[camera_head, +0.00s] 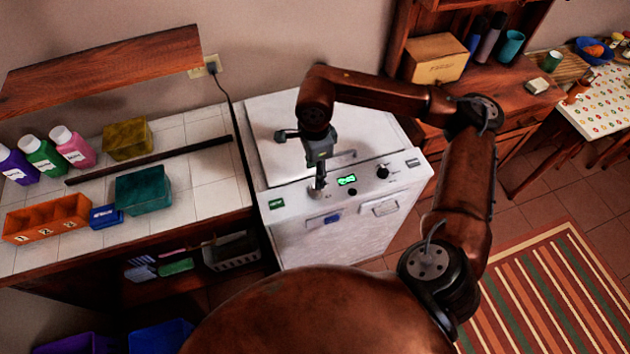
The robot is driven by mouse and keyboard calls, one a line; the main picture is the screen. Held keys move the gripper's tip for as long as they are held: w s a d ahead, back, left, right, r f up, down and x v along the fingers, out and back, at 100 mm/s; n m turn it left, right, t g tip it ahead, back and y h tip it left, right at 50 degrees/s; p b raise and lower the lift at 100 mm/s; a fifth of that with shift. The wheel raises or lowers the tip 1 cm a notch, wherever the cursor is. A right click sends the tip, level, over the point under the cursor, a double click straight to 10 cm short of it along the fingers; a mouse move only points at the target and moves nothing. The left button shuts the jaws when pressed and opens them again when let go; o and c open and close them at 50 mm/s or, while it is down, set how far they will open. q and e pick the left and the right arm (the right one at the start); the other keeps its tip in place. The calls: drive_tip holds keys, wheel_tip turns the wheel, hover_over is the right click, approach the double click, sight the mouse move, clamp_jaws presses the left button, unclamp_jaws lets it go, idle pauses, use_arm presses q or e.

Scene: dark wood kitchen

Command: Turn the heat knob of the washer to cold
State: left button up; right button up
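The white washer (330,236) stands in the middle, with a control panel along its top front edge. A dark round knob (382,172) is on the right part of the panel, with small markings around it that are too small to read. A green lit display (346,180) is left of that knob. My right gripper (317,187) points down at the panel, left of the display. It covers the panel there, and I cannot tell whether it touches or grips anything. Its fingers are too small to judge. My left gripper is out of view.
A tiled counter (205,190) with bottles, sponges and an orange box (45,220) is to the left. A wooden shelf (105,68) overhangs it. A wooden cabinet (500,110) stands at the right. A striped rug (550,290) lies on the floor.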

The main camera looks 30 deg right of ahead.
drive_tip(key=shift+r, duration=1.6)
drive_tip(key=shift+f, duration=0.1)
